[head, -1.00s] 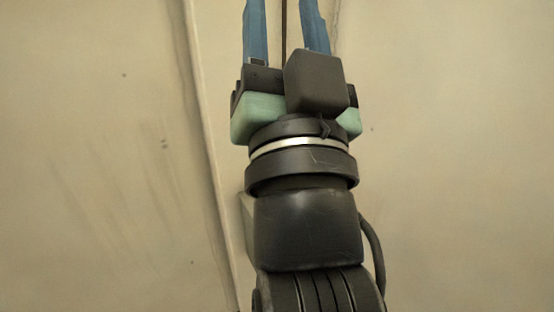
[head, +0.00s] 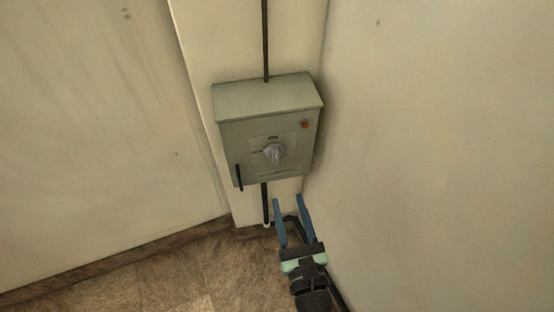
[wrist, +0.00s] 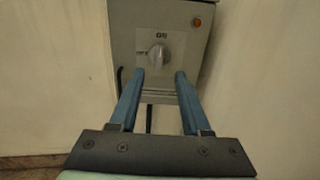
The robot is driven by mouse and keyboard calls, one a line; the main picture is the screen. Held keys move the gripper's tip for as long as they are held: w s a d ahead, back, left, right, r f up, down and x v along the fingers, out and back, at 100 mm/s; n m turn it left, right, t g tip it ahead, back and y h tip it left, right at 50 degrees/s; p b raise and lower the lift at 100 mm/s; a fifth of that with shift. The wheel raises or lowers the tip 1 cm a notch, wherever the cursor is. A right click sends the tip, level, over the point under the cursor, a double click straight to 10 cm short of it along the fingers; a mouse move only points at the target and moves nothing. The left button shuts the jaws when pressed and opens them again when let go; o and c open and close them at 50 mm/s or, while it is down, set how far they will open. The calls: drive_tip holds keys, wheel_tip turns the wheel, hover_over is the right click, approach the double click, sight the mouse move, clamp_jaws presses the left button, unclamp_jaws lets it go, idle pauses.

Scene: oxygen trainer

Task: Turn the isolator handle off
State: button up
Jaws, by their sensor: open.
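The isolator is a grey box (head: 245,135) on the wall, with a round light-grey handle (head: 273,152) in the middle of its front face. In the wrist view the handle (wrist: 158,56) shows just beyond and between the fingertips. My gripper (head: 287,200) is open and empty, with two blue fingers pointing up at the lower part of the box. In the head view its fingertips are below the handle. The fingers look apart from the handle.
An orange lamp (head: 305,124) sits at the upper right of the box front. A dark lever (head: 239,177) is at its lower left. A dark conduit (head: 265,40) runs up from the box. A wall (head: 430,150) stands close on the right. Brown floor (head: 170,275) lies below.

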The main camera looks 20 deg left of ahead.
sight(276, 155)
drive_tip(key=x, duration=1.2)
drive_tip(key=shift+r, duration=0.1)
clamp_jaws()
